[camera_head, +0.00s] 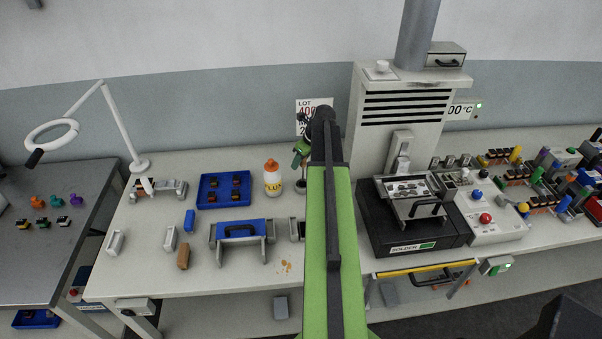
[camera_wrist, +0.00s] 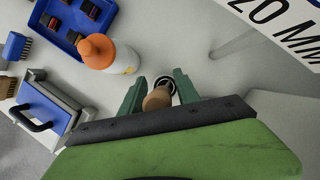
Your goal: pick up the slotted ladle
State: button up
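A tan, wooden-looking rounded handle end (camera_wrist: 157,98) shows between my fingers in the wrist view, with a dark round ring or cup (camera_wrist: 166,84) just beyond it. This may be the slotted ladle seen end-on; no slotted bowl is visible. My gripper (camera_wrist: 160,88) has two green fingers apart, one on each side of the handle, with gaps showing. In the head view my gripper (camera_head: 302,152) is over the back of the bench, largely hidden by my arm. A small dark cup-like thing (camera_head: 300,186) shows below it.
An orange-capped white bottle (camera_head: 272,180) stands close to the left of my gripper. A blue tray (camera_head: 224,190) with dark parts and a blue-topped fixture (camera_head: 241,230) are further left. A vented grey cabinet (camera_head: 402,115) and black solder unit (camera_head: 410,225) stand right.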

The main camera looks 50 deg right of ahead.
grip_shut()
jog(key=shift+r, duration=0.1)
